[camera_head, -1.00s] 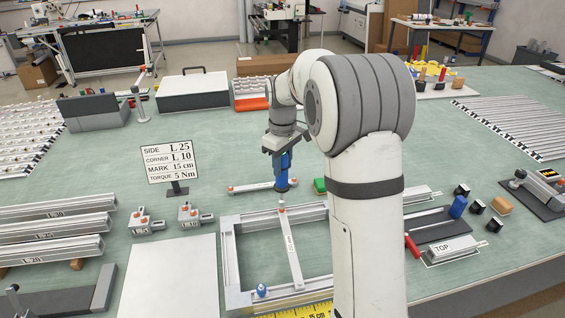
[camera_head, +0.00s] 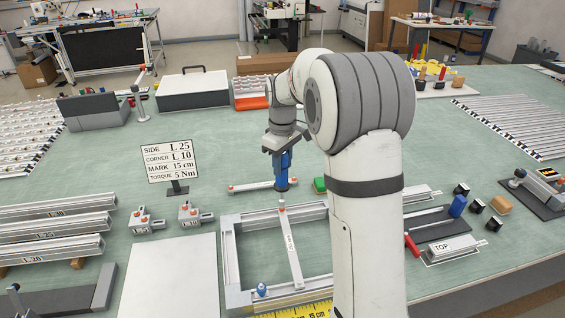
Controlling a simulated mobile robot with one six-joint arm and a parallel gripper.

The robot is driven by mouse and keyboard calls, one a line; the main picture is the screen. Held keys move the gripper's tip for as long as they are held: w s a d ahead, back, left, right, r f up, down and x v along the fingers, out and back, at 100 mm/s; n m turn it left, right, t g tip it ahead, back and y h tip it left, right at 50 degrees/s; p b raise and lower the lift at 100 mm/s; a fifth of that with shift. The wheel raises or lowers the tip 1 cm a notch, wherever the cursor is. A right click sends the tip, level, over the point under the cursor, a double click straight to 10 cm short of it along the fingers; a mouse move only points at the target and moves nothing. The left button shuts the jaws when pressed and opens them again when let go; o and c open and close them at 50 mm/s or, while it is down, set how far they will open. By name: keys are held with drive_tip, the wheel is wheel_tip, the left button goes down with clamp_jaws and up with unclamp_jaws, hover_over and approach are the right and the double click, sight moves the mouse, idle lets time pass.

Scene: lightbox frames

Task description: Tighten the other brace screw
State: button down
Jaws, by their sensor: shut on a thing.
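My gripper (camera_head: 276,146) is shut on a blue driver (camera_head: 281,170), which it holds upright. The driver's lower end is above the far end of the brace (camera_head: 293,255); whether it touches a screw there is too small to tell. The brace is a light bar lying across the aluminium frame (camera_head: 231,262), from its far rail to its near rail. Its near end is at the near rail, left of my arm. A blue-topped piece (camera_head: 262,289) stands at the frame's near left corner. My arm hides the frame's right part.
A sign (camera_head: 170,162) reads side L 25, corner L 10, mark 15 cm, torque 5 Nm. A yellow ruler (camera_head: 304,310) lies at the near edge. Profiles (camera_head: 55,232) are stacked at left. A white panel (camera_head: 170,278) lies left of the frame.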

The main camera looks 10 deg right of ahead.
sight(282, 180)
drive_tip(key=shift+f+b, duration=0.8)
drive_tip(key=shift+f, duration=0.4)
drive_tip(key=shift+s+f, duration=0.15)
drive_tip(key=shift+f, duration=0.05)
idle(1.3)
drive_tip(key=shift+r, duration=0.15)
